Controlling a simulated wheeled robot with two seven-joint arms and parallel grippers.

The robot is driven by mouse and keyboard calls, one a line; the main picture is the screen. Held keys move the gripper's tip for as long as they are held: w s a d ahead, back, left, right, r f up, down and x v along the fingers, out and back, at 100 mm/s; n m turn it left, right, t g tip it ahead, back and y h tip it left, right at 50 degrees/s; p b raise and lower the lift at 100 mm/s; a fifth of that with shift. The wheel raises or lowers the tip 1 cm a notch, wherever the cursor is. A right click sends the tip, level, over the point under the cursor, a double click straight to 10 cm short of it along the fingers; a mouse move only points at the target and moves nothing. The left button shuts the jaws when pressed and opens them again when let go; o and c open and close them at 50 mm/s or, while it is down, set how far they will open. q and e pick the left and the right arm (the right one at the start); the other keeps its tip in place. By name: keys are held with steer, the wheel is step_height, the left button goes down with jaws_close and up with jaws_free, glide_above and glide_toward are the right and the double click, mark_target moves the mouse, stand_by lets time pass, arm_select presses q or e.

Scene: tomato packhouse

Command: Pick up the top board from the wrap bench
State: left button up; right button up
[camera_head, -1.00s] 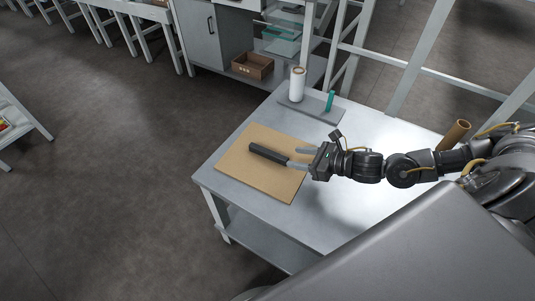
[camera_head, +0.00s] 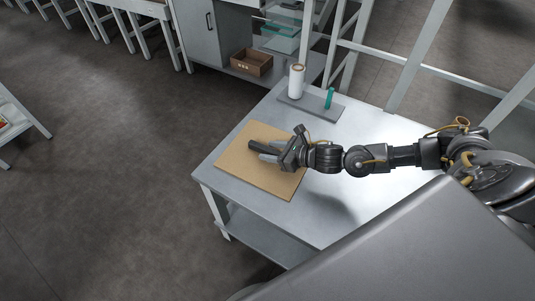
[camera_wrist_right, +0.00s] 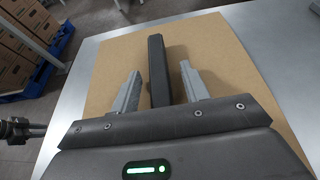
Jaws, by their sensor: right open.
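The tan board (camera_head: 252,177) lies flat on the grey metal wrap bench (camera_head: 330,215). A dark bar (camera_head: 262,147) lies on the board's middle. In the right wrist view the board (camera_wrist_right: 215,50) fills most of the picture, and the bar (camera_wrist_right: 157,60) runs away between my fingers. My right gripper (camera_head: 268,153) is open over the board, one finger on each side of the bar. It also shows in the right wrist view (camera_wrist_right: 160,85), with a gap between each finger and the bar. Whether more boards lie under the top one cannot be told. My left gripper is not in view.
A grey plate (camera_head: 312,107) with a white roll (camera_head: 296,82) and a green upright piece (camera_head: 329,98) stands at the bench's back. A brown cardboard box (camera_head: 252,62) sits on a shelf behind. Metal frame posts (camera_head: 417,60) rise behind the bench.

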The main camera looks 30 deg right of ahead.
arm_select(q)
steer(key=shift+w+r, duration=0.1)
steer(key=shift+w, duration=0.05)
arm_select(e)
steer(key=shift+c, duration=0.3)
jaws_close()
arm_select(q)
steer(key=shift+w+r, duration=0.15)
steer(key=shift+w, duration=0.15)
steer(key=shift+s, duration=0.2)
arm_select(e)
steer(key=shift+r, duration=0.15)
